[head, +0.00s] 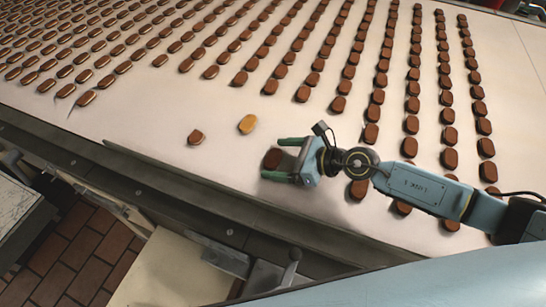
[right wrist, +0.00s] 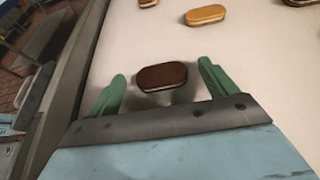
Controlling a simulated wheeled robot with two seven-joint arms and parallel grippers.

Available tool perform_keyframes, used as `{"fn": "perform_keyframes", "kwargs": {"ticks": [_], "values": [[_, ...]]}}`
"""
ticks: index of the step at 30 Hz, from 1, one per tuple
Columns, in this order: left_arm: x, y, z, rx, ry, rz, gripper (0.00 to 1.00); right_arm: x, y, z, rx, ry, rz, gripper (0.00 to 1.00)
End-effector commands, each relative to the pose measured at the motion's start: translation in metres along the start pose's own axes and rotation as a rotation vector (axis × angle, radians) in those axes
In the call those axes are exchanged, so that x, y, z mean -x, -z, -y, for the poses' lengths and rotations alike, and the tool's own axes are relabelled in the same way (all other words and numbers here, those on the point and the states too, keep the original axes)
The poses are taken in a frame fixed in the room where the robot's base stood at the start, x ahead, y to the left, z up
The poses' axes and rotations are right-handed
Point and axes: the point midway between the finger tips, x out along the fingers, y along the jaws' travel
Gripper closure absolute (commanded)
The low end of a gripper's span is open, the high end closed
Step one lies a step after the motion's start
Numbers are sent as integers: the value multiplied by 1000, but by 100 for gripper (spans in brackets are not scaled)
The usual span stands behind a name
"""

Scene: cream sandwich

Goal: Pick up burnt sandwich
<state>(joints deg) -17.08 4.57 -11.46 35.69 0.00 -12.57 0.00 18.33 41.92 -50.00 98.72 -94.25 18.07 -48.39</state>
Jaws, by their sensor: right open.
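My right gripper (head: 271,158) reaches in from the right, low over the belt, with its green fingers spread apart. A dark brown sandwich (head: 273,158), the darkest-looking one near the gripper, lies between the fingertips. In the right wrist view the open fingers (right wrist: 160,72) stand on either side of this sandwich (right wrist: 162,77), with a gap on both sides and a cream layer under its brown top. Whether it is the burnt one is not certain from colour alone. A golden-yellow sandwich (head: 247,124) lies a little farther off; it also shows in the right wrist view (right wrist: 206,15). My left gripper is not in view.
The pale belt (head: 190,108) carries many rows of brown sandwiches behind and right of the gripper. A single brown sandwich (head: 195,137) lies to the left. A metal rail (head: 190,192) edges the belt's near side. Bare belt surrounds the left of the gripper.

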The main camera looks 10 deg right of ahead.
Motion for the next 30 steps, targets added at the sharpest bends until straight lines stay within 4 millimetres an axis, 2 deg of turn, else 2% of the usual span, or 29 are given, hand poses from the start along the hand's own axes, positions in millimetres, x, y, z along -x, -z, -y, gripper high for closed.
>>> {"fn": "perform_keyframes", "kwargs": {"ticks": [5, 15, 16, 25, 30], "values": [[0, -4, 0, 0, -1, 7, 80, 0, 0, 0, 0, 0, -1, 17], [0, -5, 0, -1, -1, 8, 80, 1, 0, 0, 0, 0, -1, 61], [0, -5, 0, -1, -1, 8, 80, 1, 0, 0, 0, 0, -1, 63], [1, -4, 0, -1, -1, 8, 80, 1, -2, 0, 0, 0, 0, 63], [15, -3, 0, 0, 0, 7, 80, 10, -22, 0, 3, 0, 1, 63]]}}
